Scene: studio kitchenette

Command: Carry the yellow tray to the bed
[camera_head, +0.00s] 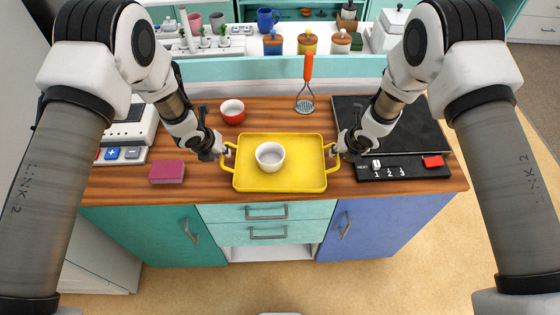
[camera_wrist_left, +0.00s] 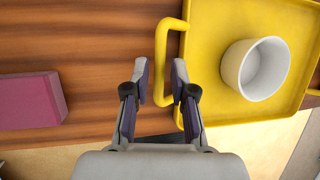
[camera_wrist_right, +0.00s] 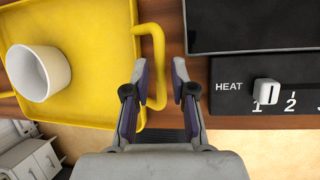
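The yellow tray (camera_head: 306,180) lies flat on the wooden counter in the head view, with a handle at its left and right ends. A white cup (camera_head: 270,163) stands upright on it, left of its middle. My left gripper (camera_head: 224,154) is at the left handle; in the left wrist view its open fingers (camera_wrist_left: 160,68) stand on either side of the handle bar (camera_wrist_left: 161,62). My right gripper (camera_head: 337,152) is at the right handle; in the right wrist view its open fingers (camera_wrist_right: 159,68) stand on either side of that bar (camera_wrist_right: 158,62). No bed is in view.
A pink block (camera_head: 167,172) lies left of the tray. A red bowl (camera_head: 232,111) and an orange-handled masher (camera_head: 307,85) are behind it. The black cooktop panel (camera_head: 402,168) is close on the right. Floor (camera_head: 270,283) shows in front of the cabinets.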

